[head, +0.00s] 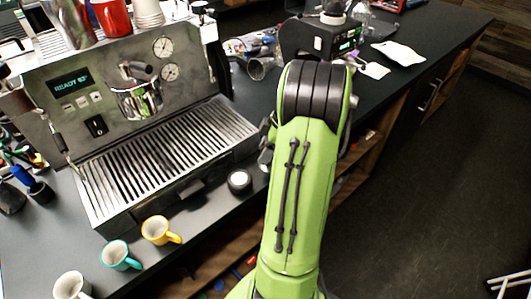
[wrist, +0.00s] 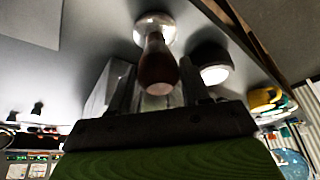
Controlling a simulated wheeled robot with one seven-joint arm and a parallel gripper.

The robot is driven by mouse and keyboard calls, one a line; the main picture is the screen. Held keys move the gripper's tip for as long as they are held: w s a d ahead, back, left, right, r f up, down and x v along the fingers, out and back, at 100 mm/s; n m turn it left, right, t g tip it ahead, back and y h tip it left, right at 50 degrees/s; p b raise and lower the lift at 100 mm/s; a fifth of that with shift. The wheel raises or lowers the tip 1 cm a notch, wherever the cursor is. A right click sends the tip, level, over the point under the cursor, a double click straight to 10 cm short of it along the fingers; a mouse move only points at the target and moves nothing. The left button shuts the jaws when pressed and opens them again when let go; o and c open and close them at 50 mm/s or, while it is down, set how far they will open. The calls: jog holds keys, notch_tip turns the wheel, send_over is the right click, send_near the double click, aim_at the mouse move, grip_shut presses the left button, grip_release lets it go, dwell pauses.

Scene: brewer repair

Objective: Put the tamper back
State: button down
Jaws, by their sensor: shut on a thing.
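In the wrist view, the tamper (wrist: 156,62) has a dark reddish-brown handle and a shiny metal base. The holder also stands on the counter in the head view (head: 239,181), right of the espresso machine's drip tray. In the head view, my arm hides the tamper and most of the gripper.
The espresso machine (head: 130,88) stands at left, with yellow (head: 157,230), teal (head: 117,255) and white (head: 70,286) cups in front. A black grinder-like device (head: 316,38) and a white cloth (head: 399,54) lie farther back. The dark counter's front edge runs beneath my arm.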

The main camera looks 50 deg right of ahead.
jog(key=c, duration=0.5)
grip_release()
